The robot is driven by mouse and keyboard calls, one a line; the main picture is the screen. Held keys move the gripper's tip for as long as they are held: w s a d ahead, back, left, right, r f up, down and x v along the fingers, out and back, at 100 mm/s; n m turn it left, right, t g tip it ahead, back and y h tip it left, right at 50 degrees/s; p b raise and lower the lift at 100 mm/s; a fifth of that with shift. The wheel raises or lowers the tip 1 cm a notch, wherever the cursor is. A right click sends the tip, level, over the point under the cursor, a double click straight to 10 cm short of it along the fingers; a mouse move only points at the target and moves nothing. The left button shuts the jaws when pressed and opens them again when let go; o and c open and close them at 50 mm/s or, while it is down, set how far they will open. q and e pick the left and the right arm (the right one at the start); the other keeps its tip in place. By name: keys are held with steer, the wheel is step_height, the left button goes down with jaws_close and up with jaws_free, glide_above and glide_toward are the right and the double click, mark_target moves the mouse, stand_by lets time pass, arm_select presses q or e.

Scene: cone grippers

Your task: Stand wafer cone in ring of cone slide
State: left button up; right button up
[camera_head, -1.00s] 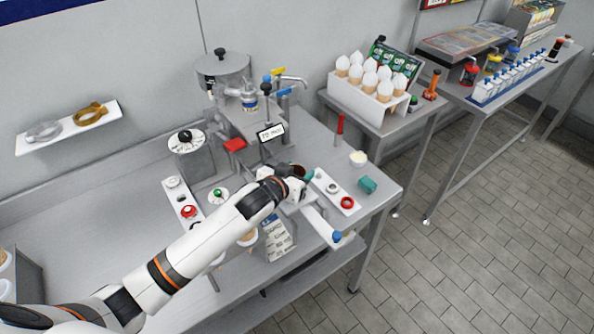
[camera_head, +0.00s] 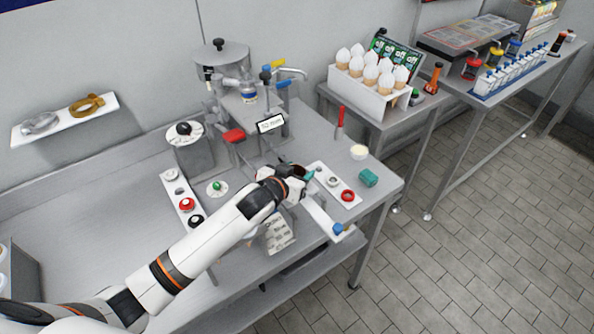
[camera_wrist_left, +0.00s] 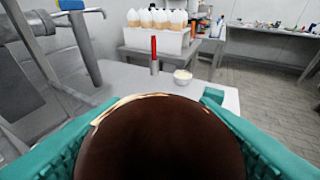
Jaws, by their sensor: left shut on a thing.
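My left gripper (camera_head: 302,178) is above the right part of the steel worktop. Its teal fingers are shut on the wafer cone (camera_head: 299,171), of which mainly a dark mouth shows. In the left wrist view the cone (camera_wrist_left: 160,140) fills the space between the fingers, dark brown with a thin pale rim; its lower part is hidden. What appears to be the cone slide, a white bar with a blue knob (camera_head: 338,228), runs from under the gripper towards the front edge. Its ring cannot be made out, perhaps hidden by the hand. My right gripper is not in view.
A white strip (camera_head: 322,172) with a grey and a red ring (camera_head: 347,195) lies right of the gripper, beside a teal block (camera_head: 369,178). A small bowl (camera_head: 359,152) and upright red-handled tool (camera_head: 340,122) stand behind. The dispensing machine (camera_head: 245,105) stands behind left.

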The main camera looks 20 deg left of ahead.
arm_select(q)
steer(key=shift+f, duration=0.45)
steer(key=o, duration=0.8)
steer(key=shift+c, duration=0.2)
steer(key=b+v, duration=0.2)
steer(key=v, duration=1)
steer(key=shift+r, duration=0.1)
